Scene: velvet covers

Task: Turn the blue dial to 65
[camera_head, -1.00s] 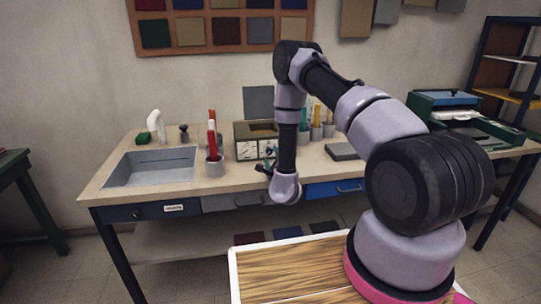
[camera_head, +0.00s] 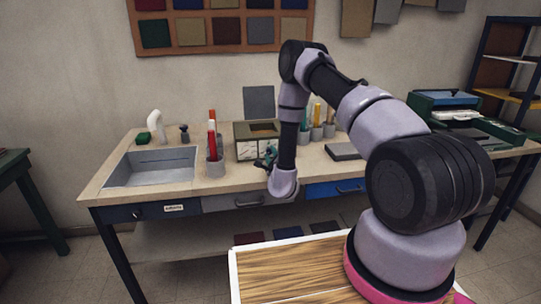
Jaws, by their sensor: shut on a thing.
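A small olive box (camera_head: 243,131) with a pale front panel (camera_head: 246,151) stands on the workbench, left of my arm. Dark marks show on the panel, too small to read. My gripper (camera_head: 267,158) is at the right part of this panel, its jaws shut on what appears to be the blue dial. The dial itself is hidden by the jaws and wrist, so its pointer and scale cannot be read.
A grey cup with red tools (camera_head: 215,168) stands left of the box, beside a sink (camera_head: 150,168). Several pen cups (camera_head: 316,132) stand behind my forearm. A dark flat block (camera_head: 344,152) lies right. Drawers (camera_head: 233,201) run below the bench's front edge.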

